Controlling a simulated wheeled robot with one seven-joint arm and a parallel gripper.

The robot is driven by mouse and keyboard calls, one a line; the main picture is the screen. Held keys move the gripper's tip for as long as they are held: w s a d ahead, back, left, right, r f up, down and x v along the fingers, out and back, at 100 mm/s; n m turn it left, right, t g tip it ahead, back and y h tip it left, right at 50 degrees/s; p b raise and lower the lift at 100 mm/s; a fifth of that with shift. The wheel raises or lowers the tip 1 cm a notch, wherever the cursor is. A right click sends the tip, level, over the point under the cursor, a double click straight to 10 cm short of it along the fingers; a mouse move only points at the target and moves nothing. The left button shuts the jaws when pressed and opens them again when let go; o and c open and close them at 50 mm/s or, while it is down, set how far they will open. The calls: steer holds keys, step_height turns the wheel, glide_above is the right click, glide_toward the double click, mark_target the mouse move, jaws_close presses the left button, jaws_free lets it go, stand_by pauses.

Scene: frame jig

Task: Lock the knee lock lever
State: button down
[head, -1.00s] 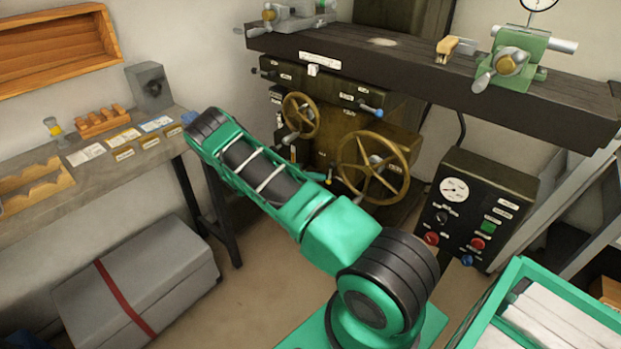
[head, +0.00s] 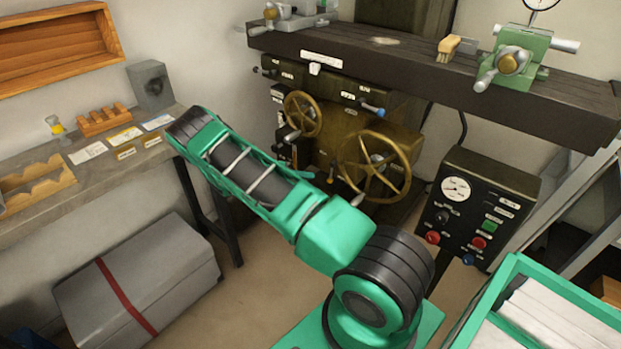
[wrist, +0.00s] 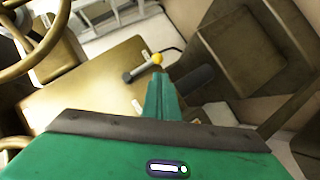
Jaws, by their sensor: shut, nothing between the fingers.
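My gripper (wrist: 164,78) is shut and empty. Its green fingertips appear just below the yellow knob in the picture; I cannot tell whether they touch it. A dark round bar (wrist: 194,78) shows right beside the fingertips.
The milling machine has a large brass handwheel (head: 374,166) and a smaller one (head: 302,114), with a blue-knobbed lever (head: 373,110) above. A control box (head: 476,210) stands right, a green crate (head: 510,270) at front right. A workbench (head: 100,180) is left.

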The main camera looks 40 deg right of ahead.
steer(key=shift+v, duration=2)
steer(key=shift+w+f, duration=0.1)
steer(key=shift+w, duration=0.05)
steer(key=s+a+r+n+t+y, duration=0.2)
steer(key=s+a+r+n+y, duration=0.15)
steer(key=a+r, duration=0.55)
steer(key=s+a+r+n+t+y, duration=0.25)
steer(key=a+r+y, duration=0.25)
steer(key=r, duration=0.7)
steer(key=s+a+r+n+t+y, duration=0.45)
steer(key=s+a+r, duration=0.75)
steer(key=s+a, duration=0.35)
steer(key=s+d+f+m+g, duration=0.1)
steer(key=s+d+m+g, duration=0.1)
steer(key=s+d, duration=0.4)
steer(key=s+d+f+m+g, duration=0.1)
steer(key=s+d+m+g, duration=0.1)
steer(key=s+d, duration=0.4)
steer(key=s+m, duration=0.1)
steer(key=s, duration=0.4)
steer(key=shift+m, duration=0.35)
